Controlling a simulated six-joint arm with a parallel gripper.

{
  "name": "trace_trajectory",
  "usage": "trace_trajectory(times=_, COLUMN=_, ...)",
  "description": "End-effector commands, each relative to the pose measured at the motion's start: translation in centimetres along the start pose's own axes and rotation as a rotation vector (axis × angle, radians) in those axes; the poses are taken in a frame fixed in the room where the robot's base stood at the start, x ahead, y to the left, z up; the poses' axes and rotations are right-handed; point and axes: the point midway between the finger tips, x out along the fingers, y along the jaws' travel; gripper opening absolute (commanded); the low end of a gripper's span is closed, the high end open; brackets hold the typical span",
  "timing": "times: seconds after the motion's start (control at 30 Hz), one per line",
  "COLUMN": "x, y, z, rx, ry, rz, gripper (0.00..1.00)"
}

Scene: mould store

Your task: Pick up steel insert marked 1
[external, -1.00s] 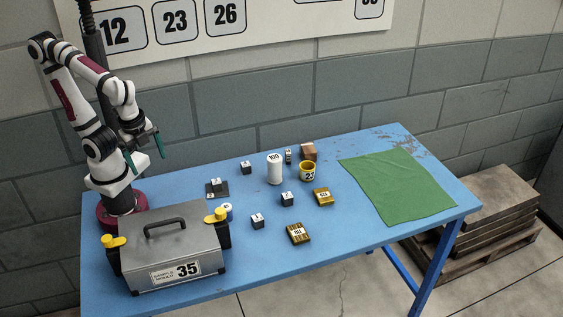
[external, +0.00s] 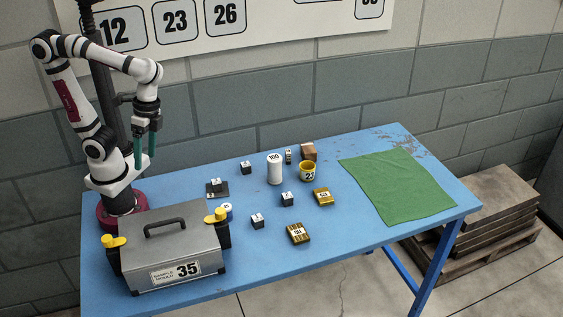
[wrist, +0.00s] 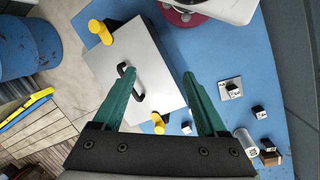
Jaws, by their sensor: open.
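My gripper (external: 146,150) is open and empty, pointing down, high near my base, left of the cubes. It also shows in the wrist view (wrist: 162,78).
A grey mould box marked 35 (external: 170,250) with yellow clamps fills the table's front left. A green cloth (external: 397,186) lies right.

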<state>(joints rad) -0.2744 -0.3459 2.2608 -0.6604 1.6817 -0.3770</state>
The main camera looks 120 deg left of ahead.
Motion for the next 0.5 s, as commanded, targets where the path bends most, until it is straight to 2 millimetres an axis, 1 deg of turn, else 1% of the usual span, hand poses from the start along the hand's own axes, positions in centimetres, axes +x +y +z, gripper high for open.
trace_trajectory(times=0.03, x=-0.2, y=0.1, z=-1.5, rx=-0.175, ry=-0.02, rz=0.095, gripper=0.75)
trace_trajectory(times=0.07, x=-0.3, y=0.2, z=-2.5, rx=-0.285, ry=-0.032, rz=0.157, gripper=0.75)
trace_trajectory(times=0.1, x=-0.6, y=0.2, z=-4.0, rx=-0.431, ry=-0.048, rz=0.243, gripper=0.75)
trace_trajectory(times=0.13, x=-0.9, y=0.0, z=-5.1, rx=-0.542, ry=-0.062, rz=0.307, gripper=0.75)
trace_trajectory(times=0.17, x=-1.2, y=-0.3, z=-6.3, rx=-0.651, ry=-0.075, rz=0.372, gripper=0.75)
trace_trajectory(times=0.2, x=-1.7, y=-0.9, z=-8.0, rx=-0.796, ry=-0.094, rz=0.463, gripper=0.75)
trace_trajectory(times=0.27, x=-2.5, y=-2.5, z=-10.6, rx=-1.009, ry=-0.129, rz=0.603, gripper=0.75)
trace_trajectory(times=0.3, x=-3.0, y=-3.9, z=-12.2, rx=-1.149, ry=-0.154, rz=0.701, gripper=0.75)
trace_trajectory(times=0.37, x=-3.9, y=-6.7, z=-14.6, rx=-1.352, ry=-0.195, rz=0.855, gripper=0.75)
trace_trajectory(times=0.4, x=-4.4, y=-8.9, z=-16.0, rx=-1.482, ry=-0.227, rz=0.965, gripper=0.75)
trace_trajectory(times=0.47, x=-5.2, y=-12.9, z=-17.7, rx=-1.666, ry=-0.279, rz=1.139, gripper=0.75)
trace_trajectory(times=0.5, x=-5.6, y=-15.8, z=-18.5, rx=-1.779, ry=-0.317, rz=1.261, gripper=0.75)
